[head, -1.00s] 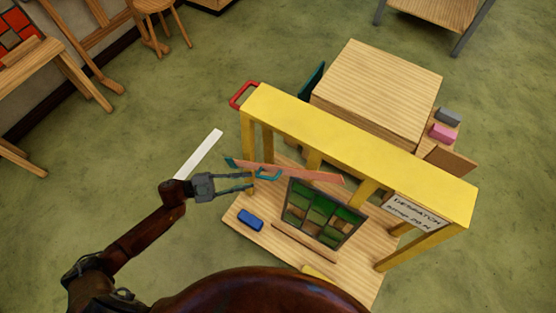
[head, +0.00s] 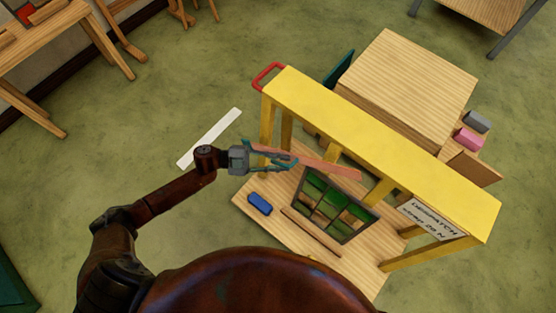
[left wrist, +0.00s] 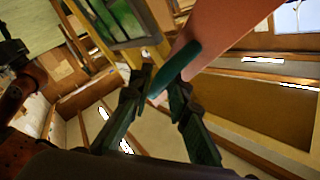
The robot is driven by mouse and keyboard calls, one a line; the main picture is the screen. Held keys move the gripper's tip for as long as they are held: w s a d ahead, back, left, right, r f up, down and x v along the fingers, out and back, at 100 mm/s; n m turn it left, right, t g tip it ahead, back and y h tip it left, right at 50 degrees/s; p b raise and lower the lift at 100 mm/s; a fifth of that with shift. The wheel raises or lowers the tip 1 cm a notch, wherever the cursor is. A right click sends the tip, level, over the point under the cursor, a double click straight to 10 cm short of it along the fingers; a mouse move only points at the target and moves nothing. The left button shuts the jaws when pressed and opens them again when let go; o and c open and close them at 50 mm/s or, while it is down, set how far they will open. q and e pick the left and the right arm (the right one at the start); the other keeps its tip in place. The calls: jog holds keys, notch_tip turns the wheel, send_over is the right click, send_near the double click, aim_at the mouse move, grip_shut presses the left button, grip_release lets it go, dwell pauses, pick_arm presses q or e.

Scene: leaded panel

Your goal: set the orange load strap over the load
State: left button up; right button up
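The orange load strap (head: 325,168) is a flat salmon-orange bar with a teal handle (left wrist: 176,68). My left gripper (head: 280,160) is shut on that handle, which passes between its fingertips in the left wrist view (left wrist: 158,85). The strap is held raised in front of the yellow frame's posts, its right end above the load. The load is a dark-framed leaded panel (head: 328,208) with green and brown panes, leaning on the wooden base (head: 275,228). The panel also shows at the top of the left wrist view (left wrist: 115,20). My right gripper is not in view.
A yellow frame (head: 380,138) with a despatch sign (head: 432,216) spans the base. A blue block (head: 260,203) and a brown strip (head: 310,231) lie on the base. A wooden box (head: 408,85) stands behind. A white strip (head: 209,138) lies left, amid clear floor.

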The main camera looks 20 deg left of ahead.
pick_arm(q)
jog(key=shift+c, duration=0.5)
jog(key=shift+a, duration=0.1)
grip_shut()
